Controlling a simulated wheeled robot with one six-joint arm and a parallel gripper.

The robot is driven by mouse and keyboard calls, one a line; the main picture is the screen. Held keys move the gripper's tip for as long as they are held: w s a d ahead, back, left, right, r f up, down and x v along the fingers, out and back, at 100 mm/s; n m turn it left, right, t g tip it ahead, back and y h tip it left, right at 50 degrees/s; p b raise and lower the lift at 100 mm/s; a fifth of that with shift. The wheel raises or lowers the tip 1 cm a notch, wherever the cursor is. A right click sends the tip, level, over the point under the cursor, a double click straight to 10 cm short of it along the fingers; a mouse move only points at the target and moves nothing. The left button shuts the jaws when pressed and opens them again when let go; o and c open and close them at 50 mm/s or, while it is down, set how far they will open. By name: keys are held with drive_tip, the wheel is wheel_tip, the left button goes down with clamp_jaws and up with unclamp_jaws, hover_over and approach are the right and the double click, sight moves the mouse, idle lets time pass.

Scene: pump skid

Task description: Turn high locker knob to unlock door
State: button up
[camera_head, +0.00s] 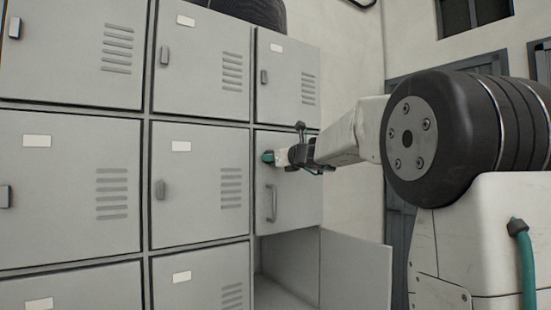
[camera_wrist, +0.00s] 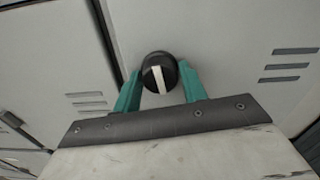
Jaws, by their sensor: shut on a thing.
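The locker door (camera_head: 300,200) with a vertical bar handle (camera_head: 271,203) is in the right column, middle row, in the head view. It looks closed. Its knob (camera_wrist: 159,72) is round and black with a pale stripe that stands nearly upright in the wrist view. The teal fingers of my gripper (camera_wrist: 160,80) are on both sides of the knob, shut on it. In the head view my gripper (camera_head: 268,157) is at the door's upper left, and it hides the knob there.
Below this door is an open locker compartment (camera_head: 285,278), its door (camera_head: 355,270) swung out to the right, under my arm. Other closed grey lockers (camera_head: 200,185) with small latches fill the left. A dark round object (camera_head: 252,10) lies on top.

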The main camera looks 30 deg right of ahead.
drive_tip(key=shift+m, duration=0.8)
drive_tip(key=o, duration=1)
drive_tip(key=s, duration=0.7)
drive_tip(key=shift+s+d, duration=0.15)
drive_tip(key=shift+s, duration=0.2)
